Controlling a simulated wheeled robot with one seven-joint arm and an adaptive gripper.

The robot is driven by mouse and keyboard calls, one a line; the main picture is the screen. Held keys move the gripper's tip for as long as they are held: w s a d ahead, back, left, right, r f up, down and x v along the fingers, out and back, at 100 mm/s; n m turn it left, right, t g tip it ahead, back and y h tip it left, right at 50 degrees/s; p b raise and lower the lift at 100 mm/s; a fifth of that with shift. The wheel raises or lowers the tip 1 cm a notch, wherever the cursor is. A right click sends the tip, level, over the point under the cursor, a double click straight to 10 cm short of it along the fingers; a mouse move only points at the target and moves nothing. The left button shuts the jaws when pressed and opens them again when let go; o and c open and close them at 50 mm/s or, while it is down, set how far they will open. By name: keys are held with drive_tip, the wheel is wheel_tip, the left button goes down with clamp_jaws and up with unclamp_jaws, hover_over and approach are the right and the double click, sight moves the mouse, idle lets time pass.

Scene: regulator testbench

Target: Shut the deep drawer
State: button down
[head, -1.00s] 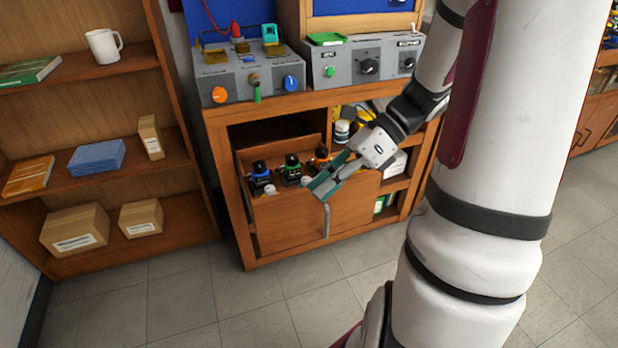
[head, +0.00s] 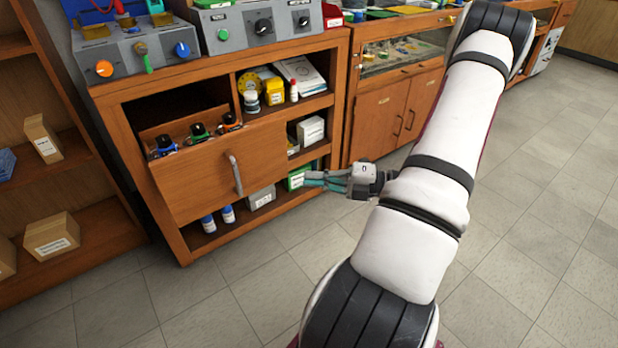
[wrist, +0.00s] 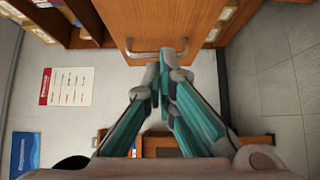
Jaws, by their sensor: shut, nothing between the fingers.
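The deep drawer (head: 205,178) is a wooden drawer in the bench cabinet. It stands pulled out, with its open top showing, and holds several small dark items with blue, green and orange parts. Its grey bar handle (head: 235,174) is on the front face. My gripper (head: 308,180) is shut and empty, to the right of the drawer front and apart from it in the head view. In the wrist view the teal fingers (wrist: 160,78) point toward the drawer front (wrist: 165,22), and their tips appear just below the handle (wrist: 157,50); the gap is hard to judge.
Open shelves beside the drawer hold bottles, boxes and a yellow container (head: 274,92). Grey control boxes (head: 262,25) stand on the bench top. A tall wooden shelf (head: 100,215) is at the left. The tiled floor (head: 250,300) in front is clear.

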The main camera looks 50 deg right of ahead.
drive_tip(key=b, duration=0.2)
approach(254, 164)
drive_tip(key=a, duration=0.4)
drive_tip(key=shift+w+d+r+b, duration=0.1)
drive_tip(key=shift+w+d+b, duration=0.15)
drive_tip(key=shift+w, duration=0.4)
drive_tip(key=shift+w+d+b, duration=0.3)
drive_tip(key=shift+w, duration=0.4)
drive_tip(key=shift+w+d+r+b, duration=0.1)
drive_tip(key=shift+w+d+b, duration=0.15)
drive_tip(key=shift+w, duration=0.4)
